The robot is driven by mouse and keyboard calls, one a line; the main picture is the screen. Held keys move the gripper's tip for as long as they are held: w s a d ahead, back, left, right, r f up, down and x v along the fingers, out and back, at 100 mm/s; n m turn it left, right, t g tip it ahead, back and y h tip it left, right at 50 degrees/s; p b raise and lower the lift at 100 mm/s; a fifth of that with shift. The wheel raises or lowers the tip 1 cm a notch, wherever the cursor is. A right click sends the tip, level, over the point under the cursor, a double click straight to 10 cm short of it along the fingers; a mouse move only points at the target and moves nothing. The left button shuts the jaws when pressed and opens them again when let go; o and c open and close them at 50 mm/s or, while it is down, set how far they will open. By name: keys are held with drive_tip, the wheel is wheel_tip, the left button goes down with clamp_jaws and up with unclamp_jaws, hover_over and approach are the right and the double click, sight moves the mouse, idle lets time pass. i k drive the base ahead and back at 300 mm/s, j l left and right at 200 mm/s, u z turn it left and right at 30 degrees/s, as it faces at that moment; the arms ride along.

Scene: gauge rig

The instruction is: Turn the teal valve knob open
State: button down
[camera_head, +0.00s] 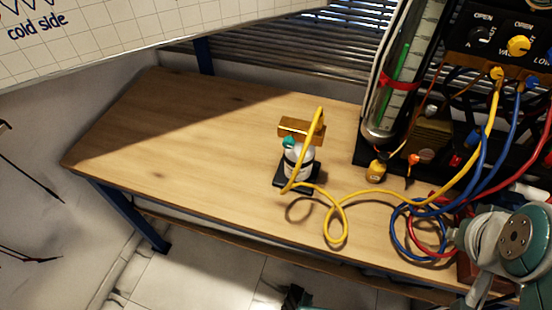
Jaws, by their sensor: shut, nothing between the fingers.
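A small teal knob (288,142) sits on the near-left side of a small valve assembly on the wooden bench. The assembly has a brass block (302,128) on top, a white round body (299,167) and a black base plate (284,183). A yellow hose loops in front of it and hides part of it. My gripper (293,297) shows only as a dark tip at the bottom edge, shut and empty. It is below the bench's front edge in the picture, well apart from the knob. Most of it is cut off by the frame.
The yellow hose (336,222) coils on the wooden bench (190,140). A gauge panel (500,42) with knobs, a clear tube (405,70) and blue and red hoses crowd the right. My arm's joint shows lower right. The bench's left half is clear. A whiteboard (120,40) hangs upper left.

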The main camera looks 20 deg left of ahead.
sight(289, 143)
drive_tip(key=u, duration=1.2)
